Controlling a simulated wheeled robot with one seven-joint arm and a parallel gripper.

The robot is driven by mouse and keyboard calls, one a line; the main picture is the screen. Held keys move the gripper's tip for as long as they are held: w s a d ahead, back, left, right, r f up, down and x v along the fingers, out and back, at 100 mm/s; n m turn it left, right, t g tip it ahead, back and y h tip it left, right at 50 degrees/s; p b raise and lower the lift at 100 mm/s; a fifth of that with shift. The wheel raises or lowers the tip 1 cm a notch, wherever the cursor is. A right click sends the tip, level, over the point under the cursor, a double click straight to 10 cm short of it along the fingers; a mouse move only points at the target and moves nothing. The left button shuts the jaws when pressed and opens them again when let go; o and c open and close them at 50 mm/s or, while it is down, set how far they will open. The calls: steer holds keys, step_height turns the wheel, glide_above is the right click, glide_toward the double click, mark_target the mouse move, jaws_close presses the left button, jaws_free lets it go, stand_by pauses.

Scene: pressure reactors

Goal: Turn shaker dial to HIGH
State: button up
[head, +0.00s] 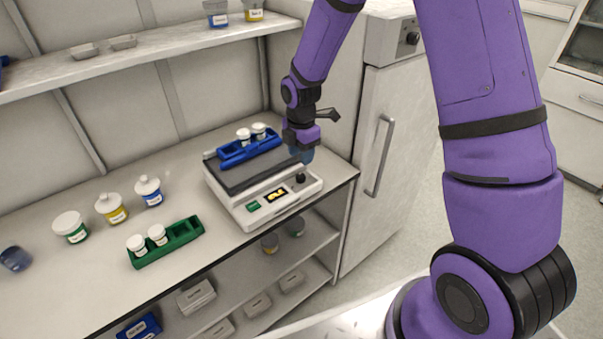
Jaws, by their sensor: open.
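The shaker (245,214) is a white box with a dark platform, standing on the bench near its right end. Its front panel has a small lit yellow display (276,194), a green button (253,206) and a black round dial (300,178) at the right. The dial's setting is too small to read. A blue rack (236,156) with two white-capped vials sits on the platform. My gripper (303,156) is open and hangs just above and behind the dial, apart from it as far as I can see. Its fingers are small and partly hidden by the wrist.
A green rack (180,238) with two vials and several white-lidded jars (112,208) stand on the bench to the left. A wall shelf (150,62) runs above. A tall white cabinet (385,140) with a handle stands close on the right. Shelves lie below the bench.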

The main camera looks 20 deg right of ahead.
mark_target(301, 175)
step_height(301, 175, down, 8)
steer(key=shift+r, duration=0.2)
steer(key=c, duration=0.6)
